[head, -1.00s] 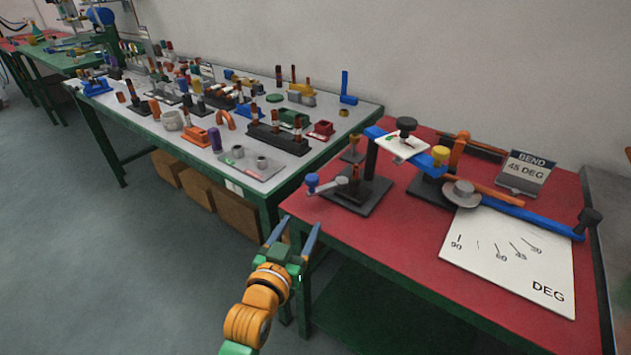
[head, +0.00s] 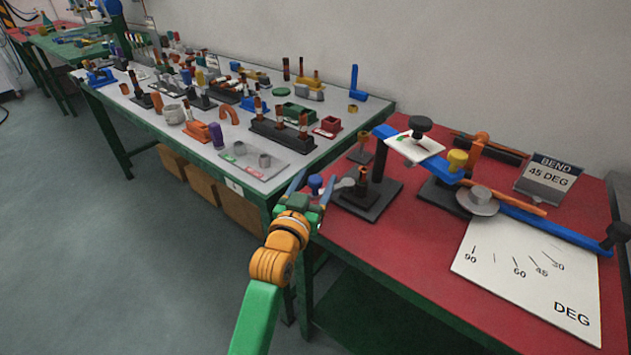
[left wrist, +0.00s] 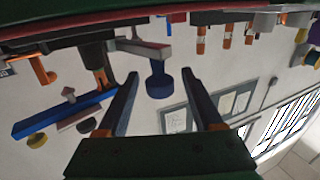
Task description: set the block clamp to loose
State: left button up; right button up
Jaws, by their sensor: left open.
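A black clamp block (head: 366,205) stands on a dark base at the left edge of the red table. A grey lever (head: 344,184) sticks out from it to the left and ends in a round blue knob (head: 315,181). My left gripper (head: 316,186) is open, and its two fingers reach up on either side of the knob in the head view. In the left wrist view the blue knob (left wrist: 158,82) shows between the fingertips, with the grey lever (left wrist: 142,48) behind it. I cannot tell whether the fingers touch the knob. My right gripper is not in view.
A blue bending arm (head: 545,226) with a grey disc and an angle plate (head: 500,290) takes up the right of the red table. A "BEND 45 DEG" sign (head: 549,179) stands behind. The grey table (head: 215,172) on the left holds many fittings.

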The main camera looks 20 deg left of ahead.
pick_arm(q)
grip_shut()
dwell(1.3)
